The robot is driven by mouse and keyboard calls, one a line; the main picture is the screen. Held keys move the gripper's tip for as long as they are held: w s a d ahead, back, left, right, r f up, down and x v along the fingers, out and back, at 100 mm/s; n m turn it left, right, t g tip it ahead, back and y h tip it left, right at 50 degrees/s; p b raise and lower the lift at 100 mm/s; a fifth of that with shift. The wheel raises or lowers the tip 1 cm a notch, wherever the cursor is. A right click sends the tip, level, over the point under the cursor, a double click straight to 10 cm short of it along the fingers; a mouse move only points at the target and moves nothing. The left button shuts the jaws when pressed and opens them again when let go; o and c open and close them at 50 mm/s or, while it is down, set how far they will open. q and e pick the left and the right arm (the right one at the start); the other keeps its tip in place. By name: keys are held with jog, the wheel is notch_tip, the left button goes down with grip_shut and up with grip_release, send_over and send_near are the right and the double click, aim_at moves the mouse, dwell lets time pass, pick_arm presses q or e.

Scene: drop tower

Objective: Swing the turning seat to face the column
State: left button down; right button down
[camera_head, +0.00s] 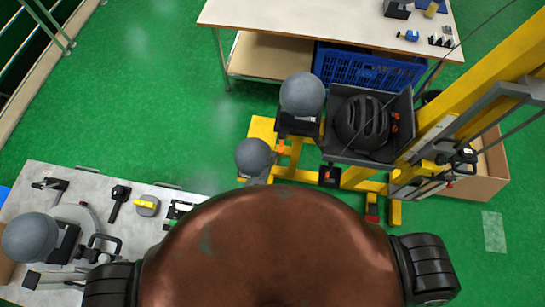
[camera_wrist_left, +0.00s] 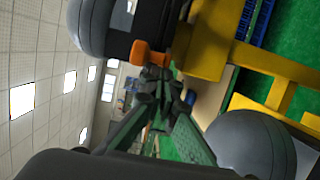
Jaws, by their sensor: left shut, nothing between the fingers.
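A grey ball-shaped headform (camera_head: 302,94) sits on a black seat (camera_head: 298,124) over the yellow base, left of the yellow column (camera_head: 468,86). I take this for the turning seat; which way it faces is hard to tell. An orange tab (camera_head: 282,147) sticks out on its near side; it also shows in the left wrist view (camera_wrist_left: 146,52). My left gripper (camera_wrist_left: 160,78) is shut and empty, its tips close to the tab; contact cannot be told. In the head view it is hard to make out. A second grey ball (camera_head: 254,155) is lower and nearer. My right gripper is not in view.
A grey tray (camera_head: 340,151) with a black helmet (camera_head: 362,122) stands between seat and column. A bench (camera_head: 48,170) with tools and another grey ball (camera_head: 30,237) is at left. A table (camera_head: 300,18) with a blue crate (camera_head: 370,68) stands behind. Green floor is clear at upper left.

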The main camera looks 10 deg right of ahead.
pick_arm(q)
jog(key=w+a+v, duration=0.1)
jog(key=a+v, duration=0.1)
jog(key=v, duration=0.9)
jog(key=shift+a, duration=0.25)
jog(key=shift+f, duration=0.1)
